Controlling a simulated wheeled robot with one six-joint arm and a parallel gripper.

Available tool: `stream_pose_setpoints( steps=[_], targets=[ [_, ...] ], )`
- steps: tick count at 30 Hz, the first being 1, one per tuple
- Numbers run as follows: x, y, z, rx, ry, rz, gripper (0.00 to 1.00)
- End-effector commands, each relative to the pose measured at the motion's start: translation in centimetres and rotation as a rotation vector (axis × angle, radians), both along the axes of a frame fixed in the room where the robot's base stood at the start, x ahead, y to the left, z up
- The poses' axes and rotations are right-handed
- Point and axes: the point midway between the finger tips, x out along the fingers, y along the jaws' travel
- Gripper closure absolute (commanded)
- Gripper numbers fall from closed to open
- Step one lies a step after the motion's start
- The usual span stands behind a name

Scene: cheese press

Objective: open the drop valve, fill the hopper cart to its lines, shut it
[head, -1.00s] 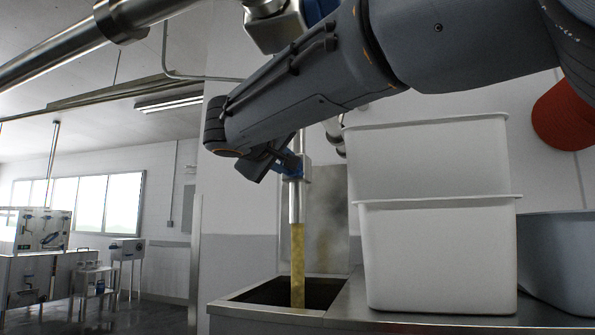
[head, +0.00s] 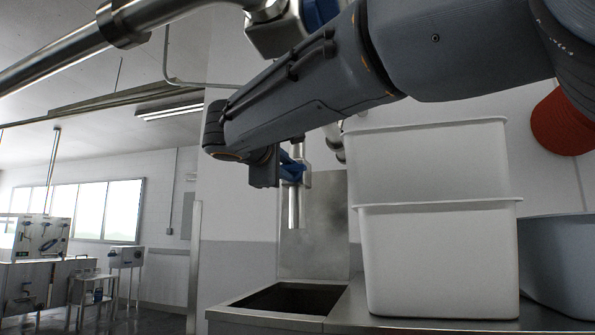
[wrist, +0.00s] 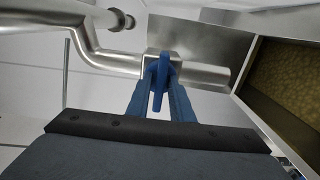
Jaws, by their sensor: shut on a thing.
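The drop valve is a steel pipe (head: 293,210) that points down, with a blue handle (wrist: 159,88) on its side. My gripper (head: 284,168) is shut on the blue handle, as the wrist view shows. No stream falls from the pipe's mouth. The hopper cart (head: 262,318), an open steel box, stands below the pipe. In the wrist view, yellowish curd (wrist: 280,65) lies inside the hopper (wrist: 283,122). The fill lines cannot be made out. In the head view the hopper's inside is dark and the curd level is hidden.
Two stacked white tubs (head: 438,255) stand on the steel counter right of the hopper, with a grey tub (head: 560,260) beyond. A red object (head: 563,122) hangs on the wall. A steel panel (head: 325,235) stands behind the pipe. Overhead pipes (head: 60,62) run at upper left.

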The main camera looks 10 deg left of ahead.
Motion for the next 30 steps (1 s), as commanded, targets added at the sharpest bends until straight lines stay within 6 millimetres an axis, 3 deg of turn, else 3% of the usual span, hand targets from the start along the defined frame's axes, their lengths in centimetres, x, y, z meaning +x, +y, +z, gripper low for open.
stream_pose_setpoints(
  steps=[15,16,17,26,30],
  targets=[
    [0.0,0.1,-0.1,-0.018,0.002,0.001,1.00],
    [0.0,0.1,-0.1,-0.018,0.002,0.001,0.75],
    [0.0,0.1,-0.1,-0.018,0.002,0.001,0.71],
    [-0.1,0.0,0.0,-0.017,0.001,0.001,0.71],
    [-1.3,0.2,-0.1,-0.016,0.001,0.002,0.71]
  ],
)
